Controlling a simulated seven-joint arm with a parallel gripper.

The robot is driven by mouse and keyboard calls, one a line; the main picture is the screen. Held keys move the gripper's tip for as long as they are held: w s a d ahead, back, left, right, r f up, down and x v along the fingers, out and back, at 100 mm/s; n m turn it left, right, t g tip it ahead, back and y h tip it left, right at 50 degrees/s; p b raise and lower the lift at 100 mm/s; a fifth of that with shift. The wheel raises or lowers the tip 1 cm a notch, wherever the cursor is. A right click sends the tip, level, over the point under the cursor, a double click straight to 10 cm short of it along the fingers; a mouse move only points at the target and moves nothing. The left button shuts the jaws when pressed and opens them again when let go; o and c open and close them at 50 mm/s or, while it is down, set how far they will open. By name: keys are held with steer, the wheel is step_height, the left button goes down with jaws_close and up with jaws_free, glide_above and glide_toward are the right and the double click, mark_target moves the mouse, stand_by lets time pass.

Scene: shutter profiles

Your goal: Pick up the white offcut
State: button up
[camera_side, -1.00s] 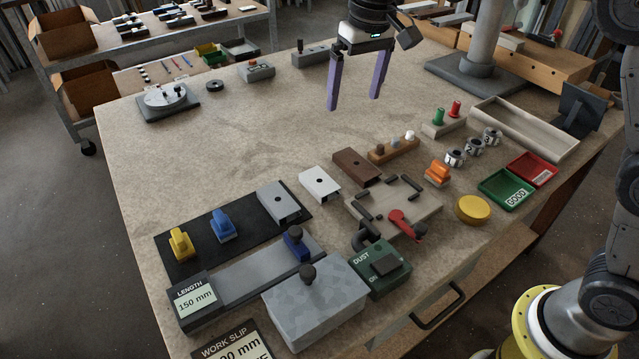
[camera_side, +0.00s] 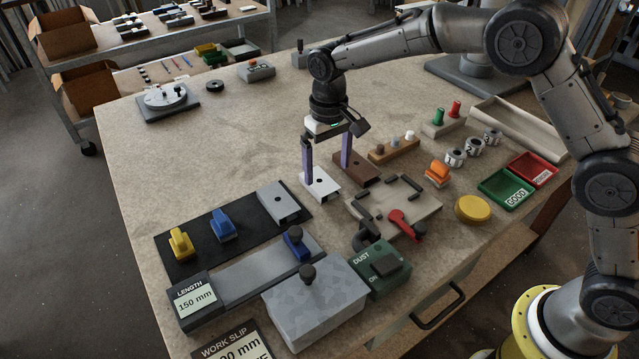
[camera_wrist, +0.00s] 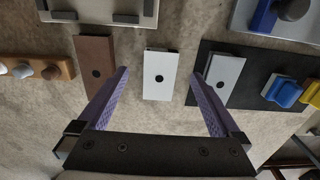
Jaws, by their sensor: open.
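The white offcut (camera_side: 321,186) is a small white block with a dark hole, lying on the bench between a brown offcut (camera_side: 357,167) and a grey offcut (camera_side: 279,202). In the wrist view the white offcut (camera_wrist: 160,75) lies between and beyond my two purple fingertips, the brown one (camera_wrist: 95,65) to its left and the grey one (camera_wrist: 218,78) to its right. My gripper (camera_side: 326,178) is open above the white offcut, one finger toward each side of it. It also shows in the wrist view (camera_wrist: 161,78). In the side view the left finger partly covers the white offcut's edge.
The grey offcut lies on a black mat (camera_side: 180,262) with blue and yellow clamps. A fixture plate with a red lever (camera_side: 401,219) stands right of the white offcut. A wooden peg block (camera_side: 391,150) is behind.

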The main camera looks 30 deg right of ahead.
mark_target(325, 187)
steer(key=shift+w+f, duration=0.2)
steer(key=shift+f, duration=2.4)
steer(key=c, duration=1.4)
steer(key=shift+c, duration=0.2)
steer(key=shift+r, duration=0.15)
